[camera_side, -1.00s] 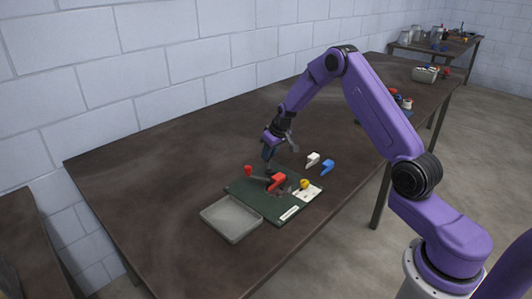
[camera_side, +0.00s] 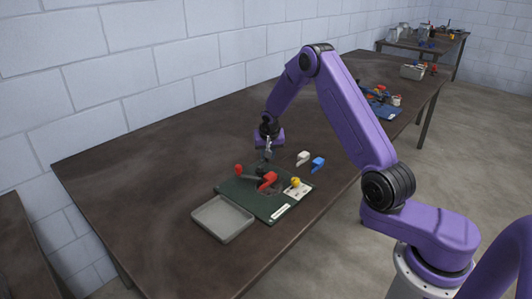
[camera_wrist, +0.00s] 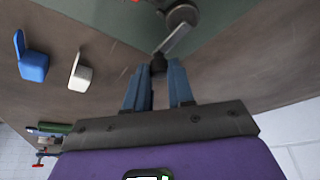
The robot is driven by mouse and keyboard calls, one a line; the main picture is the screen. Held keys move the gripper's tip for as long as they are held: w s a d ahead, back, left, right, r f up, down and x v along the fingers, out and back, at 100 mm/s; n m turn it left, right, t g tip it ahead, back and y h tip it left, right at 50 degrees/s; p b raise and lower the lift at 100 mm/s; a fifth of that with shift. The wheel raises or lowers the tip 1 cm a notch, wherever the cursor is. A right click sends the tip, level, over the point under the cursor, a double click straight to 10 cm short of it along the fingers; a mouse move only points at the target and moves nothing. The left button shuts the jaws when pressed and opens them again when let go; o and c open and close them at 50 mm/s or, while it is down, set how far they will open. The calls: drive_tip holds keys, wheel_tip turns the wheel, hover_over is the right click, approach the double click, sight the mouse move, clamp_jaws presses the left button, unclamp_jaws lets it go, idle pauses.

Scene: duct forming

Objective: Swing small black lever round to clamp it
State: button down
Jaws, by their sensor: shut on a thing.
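A dark green board (camera_side: 233,187) on the table carries a fixture with a red angled part (camera_side: 267,180) and a red knob (camera_side: 239,170). My gripper (camera_side: 266,160) reaches down at the board's back edge, beside the red part. In the wrist view my gripper (camera_wrist: 158,66) has its fingertips closed on the dark end of a small lever (camera_wrist: 177,40). The lever's grey arm runs up to a round pivot on the board (camera_wrist: 215,40). The grip point is small and partly hidden by the fingers.
A grey tray (camera_side: 223,218) lies in front of the board. A yellow knob (camera_side: 296,181) sits at the board's right. A white piece (camera_side: 304,157) and a blue piece (camera_side: 318,163) stand behind it. The table's left side is clear.

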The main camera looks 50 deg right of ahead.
drive_tip(key=shift+s+m, duration=0.25)
drive_tip(key=shift+m, duration=0.15)
drive_tip(key=c, duration=1)
unclamp_jaws()
drive_tip(key=shift+a+r, duration=0.15)
drive_tip(key=shift+r, duration=0.4)
drive_tip(key=v, duration=1.6)
drive_tip(key=shift+a+r, duration=0.1)
drive_tip(key=shift+a, duration=0.15)
